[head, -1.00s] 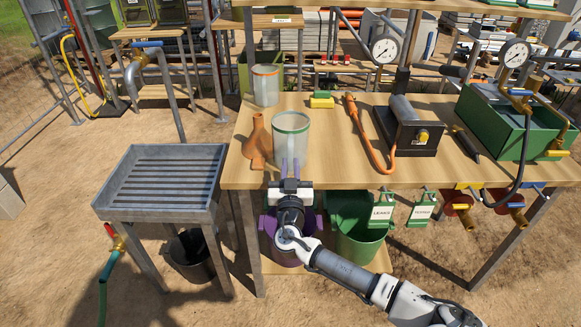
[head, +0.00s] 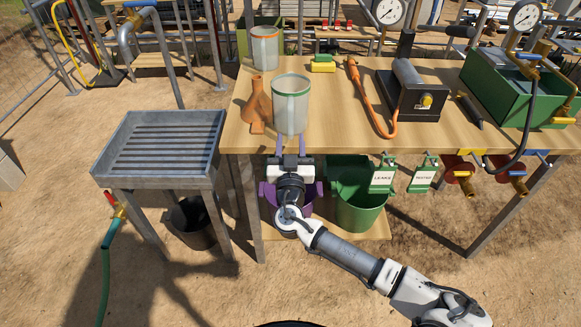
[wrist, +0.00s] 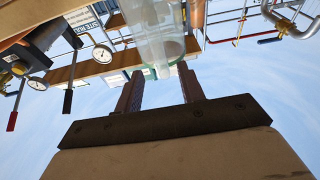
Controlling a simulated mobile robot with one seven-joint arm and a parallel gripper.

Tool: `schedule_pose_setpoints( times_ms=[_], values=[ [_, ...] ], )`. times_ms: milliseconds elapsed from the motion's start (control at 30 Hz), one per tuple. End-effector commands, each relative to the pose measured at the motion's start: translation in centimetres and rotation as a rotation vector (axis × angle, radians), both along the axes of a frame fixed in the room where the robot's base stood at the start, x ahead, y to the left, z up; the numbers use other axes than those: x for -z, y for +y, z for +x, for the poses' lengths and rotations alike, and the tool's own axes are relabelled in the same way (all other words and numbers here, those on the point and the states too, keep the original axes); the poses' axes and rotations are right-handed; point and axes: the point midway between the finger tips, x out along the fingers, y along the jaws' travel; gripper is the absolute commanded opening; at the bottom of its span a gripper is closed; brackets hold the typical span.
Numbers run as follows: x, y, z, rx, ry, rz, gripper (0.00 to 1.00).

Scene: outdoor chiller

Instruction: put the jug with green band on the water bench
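The jug with green band (head: 290,108) is a clear, greyish jug with a green ring around its rim. It stands upright near the front left edge of the wooden workbench (head: 330,130). My gripper (head: 291,143) is at the bench's front edge, just below the jug in the head view. Its two fingers are apart, with nothing visible held between them. In the wrist view the jug (wrist: 155,35) shows beyond and between the open fingertips (wrist: 160,80); contact cannot be told.
An orange-banded jug (head: 264,48) stands behind, and an orange funnel-like piece (head: 257,103) sits close left of the green-banded jug. Purple and green buckets (head: 360,205) are below the workbench. The slatted top is empty. A gap of bare ground separates the benches.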

Motion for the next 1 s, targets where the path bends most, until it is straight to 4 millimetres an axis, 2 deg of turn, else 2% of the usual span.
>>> schedule_pose_setpoints(
  times_ms=[33, 100, 333, 500, 767, 867, 967, 1000],
  values=[
    [0.8, -0.1, -1.2, 0.002, 0.0, 0.005, 0.39],
    [1.2, -0.1, -2.6, 0.002, 0.0, 0.005, 0.39],
    [1.9, -0.1, -6.3, 0.002, -0.001, 0.001, 0.39],
    [2.0, 0.0, -7.5, 0.001, 0.0, 0.0, 0.39],
    [1.8, 0.2, -7.7, -0.002, -0.001, 0.0, 0.39],
    [1.0, 1.7, -7.4, -0.037, -0.009, -0.006, 0.39],
    [-1.2, 5.9, -7.1, -0.129, -0.035, -0.025, 0.39],
    [-2.5, 8.2, -7.1, -0.179, -0.052, -0.035, 0.39]
  ],
)
